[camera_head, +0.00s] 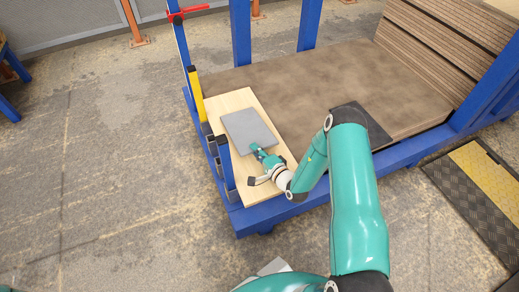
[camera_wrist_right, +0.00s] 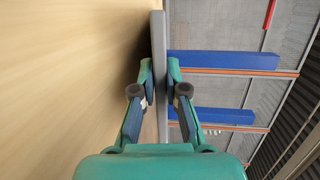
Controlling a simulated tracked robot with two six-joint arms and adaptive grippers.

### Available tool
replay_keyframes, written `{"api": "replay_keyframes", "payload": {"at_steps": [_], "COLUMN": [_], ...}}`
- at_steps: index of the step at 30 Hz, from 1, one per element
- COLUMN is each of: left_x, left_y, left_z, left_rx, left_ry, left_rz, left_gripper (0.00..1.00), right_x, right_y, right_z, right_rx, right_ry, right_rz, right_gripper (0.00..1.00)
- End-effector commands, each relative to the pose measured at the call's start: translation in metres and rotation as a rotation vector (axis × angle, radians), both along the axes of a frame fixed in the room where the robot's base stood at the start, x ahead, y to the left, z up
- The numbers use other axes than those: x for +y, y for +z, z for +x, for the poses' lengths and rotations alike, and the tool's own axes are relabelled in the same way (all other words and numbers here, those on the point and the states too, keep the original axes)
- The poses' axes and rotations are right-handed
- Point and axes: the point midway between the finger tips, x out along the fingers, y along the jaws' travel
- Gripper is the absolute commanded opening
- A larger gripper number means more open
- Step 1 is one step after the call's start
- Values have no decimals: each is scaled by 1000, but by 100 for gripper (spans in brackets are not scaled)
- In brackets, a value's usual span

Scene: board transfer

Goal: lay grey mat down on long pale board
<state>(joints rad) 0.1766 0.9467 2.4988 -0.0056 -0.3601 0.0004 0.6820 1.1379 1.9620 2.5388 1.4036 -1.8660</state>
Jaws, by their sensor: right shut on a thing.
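The grey mat (camera_head: 249,128) is over the middle of the long pale board (camera_head: 225,102) in the head view. My right gripper (camera_head: 258,151) is shut on the mat's near edge. In the right wrist view the mat (camera_wrist_right: 158,45) stands edge-on between the two fingers (camera_wrist_right: 160,82), with the pale board (camera_wrist_right: 70,80) filling the left side. A dark shadow lies along the mat beside the board, and whether the two touch is unclear. My left gripper is not in view.
The board lies on a blue frame (camera_head: 268,213), beside blue posts and a yellow post (camera_head: 196,95) at its left. A brown panel (camera_head: 290,85) lies to the right, with a dark plate (camera_head: 362,122) and a stack of brown boards (camera_head: 440,45). The concrete floor (camera_head: 120,160) at left is clear.

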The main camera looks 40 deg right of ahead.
Motion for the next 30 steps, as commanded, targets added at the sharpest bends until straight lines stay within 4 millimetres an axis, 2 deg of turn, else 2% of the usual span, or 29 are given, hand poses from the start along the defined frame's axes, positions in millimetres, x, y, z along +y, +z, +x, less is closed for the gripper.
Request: {"api": "replay_keyframes", "payload": {"at_steps": [14, 15, 20, 30], "left_x": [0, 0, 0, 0], "left_y": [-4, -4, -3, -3], "left_z": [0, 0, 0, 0], "left_rx": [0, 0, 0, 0], "left_ry": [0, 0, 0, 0], "left_rz": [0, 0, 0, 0], "left_gripper": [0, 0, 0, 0], "right_x": [0, 0, 0, 0], "right_y": [-4, -4, -4, -6], "right_z": [1, 1, 0, 0], "right_rx": [-3, -3, -2, 2], "right_ry": [0, 0, 0, 0], "right_rz": [-1, -1, -1, 1], "right_gripper": [0, 14, 40, 44]}}
